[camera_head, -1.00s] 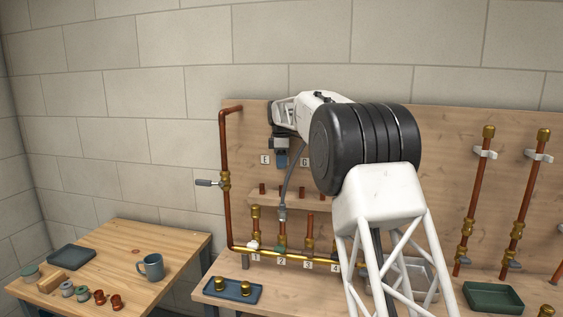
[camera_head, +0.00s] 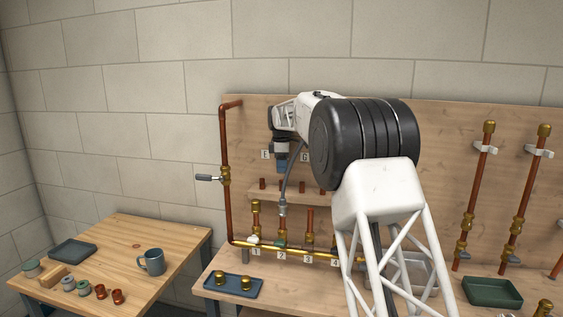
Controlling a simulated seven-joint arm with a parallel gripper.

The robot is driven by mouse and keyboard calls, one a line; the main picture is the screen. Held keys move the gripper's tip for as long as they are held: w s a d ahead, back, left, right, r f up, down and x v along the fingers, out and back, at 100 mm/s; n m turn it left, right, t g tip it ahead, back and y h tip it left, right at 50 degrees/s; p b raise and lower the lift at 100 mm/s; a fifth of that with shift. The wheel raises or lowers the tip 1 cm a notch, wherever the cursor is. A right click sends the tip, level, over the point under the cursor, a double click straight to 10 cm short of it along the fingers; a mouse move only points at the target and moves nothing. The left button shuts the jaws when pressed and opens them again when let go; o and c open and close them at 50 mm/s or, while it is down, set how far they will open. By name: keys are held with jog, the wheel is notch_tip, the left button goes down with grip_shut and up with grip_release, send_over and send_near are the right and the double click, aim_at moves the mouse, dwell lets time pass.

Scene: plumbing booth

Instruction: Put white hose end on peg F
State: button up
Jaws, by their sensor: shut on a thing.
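My gripper (camera_head: 281,166) is in front of the pegboard, between the labels E (camera_head: 265,155) and G (camera_head: 304,157), above the shelf of pegs. It is shut on a hose end, mostly hidden by the fingers; its colour is not clear. A grey hose (camera_head: 291,178) curves from beside the gripper down to a fitting (camera_head: 282,210) above outlet 2. Label F is hidden behind my gripper. Short brown pegs stand on the wooden shelf (camera_head: 255,193); one peg (camera_head: 287,184) is just below the gripper, apart from it.
A brass manifold (camera_head: 240,245) with numbered outlets runs below the shelf, with a white collar (camera_head: 253,240) at outlet 1. A copper pipe (camera_head: 225,130) with a valve stands left. A blue tray (camera_head: 233,291) holds brass fittings. A mug (camera_head: 152,262) stands on the left table.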

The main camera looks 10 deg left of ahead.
aim_at(282, 181)
jog(key=shift+f, duration=1)
jog(key=shift+f, duration=2.45)
dwell(1.0)
jog(key=o, duration=1)
jog(key=shift+r, duration=0.1)
jog(key=shift+r, duration=3.85)
jog(key=shift+r, duration=3)
jog(key=shift+d, duration=0.1)
